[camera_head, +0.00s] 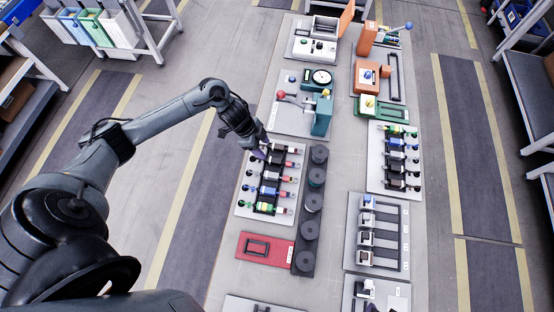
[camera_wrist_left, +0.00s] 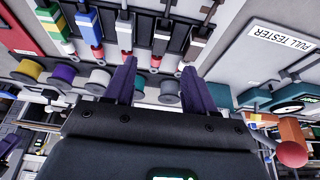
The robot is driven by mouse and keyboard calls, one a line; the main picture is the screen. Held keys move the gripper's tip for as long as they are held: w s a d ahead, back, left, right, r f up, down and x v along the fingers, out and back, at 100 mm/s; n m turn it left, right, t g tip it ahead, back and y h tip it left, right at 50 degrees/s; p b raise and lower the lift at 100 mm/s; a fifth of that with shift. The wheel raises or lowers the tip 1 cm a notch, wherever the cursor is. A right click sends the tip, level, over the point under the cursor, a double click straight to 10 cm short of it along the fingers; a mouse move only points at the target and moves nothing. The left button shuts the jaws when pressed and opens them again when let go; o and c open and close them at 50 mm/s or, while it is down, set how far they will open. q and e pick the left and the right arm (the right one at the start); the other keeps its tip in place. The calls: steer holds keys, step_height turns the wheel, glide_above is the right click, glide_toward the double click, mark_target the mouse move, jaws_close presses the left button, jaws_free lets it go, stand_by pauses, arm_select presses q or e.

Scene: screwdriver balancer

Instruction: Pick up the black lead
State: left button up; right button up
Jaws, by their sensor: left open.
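A grey board (camera_head: 243,207) holds a row of several coloured leads on black rails. My left gripper (camera_head: 260,154) is at the far end of this row. In the left wrist view its two purple fingers (camera_wrist_left: 158,82) are spread, with nothing between them, and point toward the dark lead but stay apart from it.
Several dark round spools (camera_head: 312,203) stand right of the lead board. A pull tester (camera_head: 322,115) with a red knob stands beyond it. A red tray (camera_head: 262,249) lies nearer.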

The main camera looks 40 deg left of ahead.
mark_target(274, 160)
arm_select(q)
steer(key=shift+b+x, duration=0.45)
steer(key=shift+x, duration=4.25)
jaws_close()
steer(key=shift+r, duration=0.2)
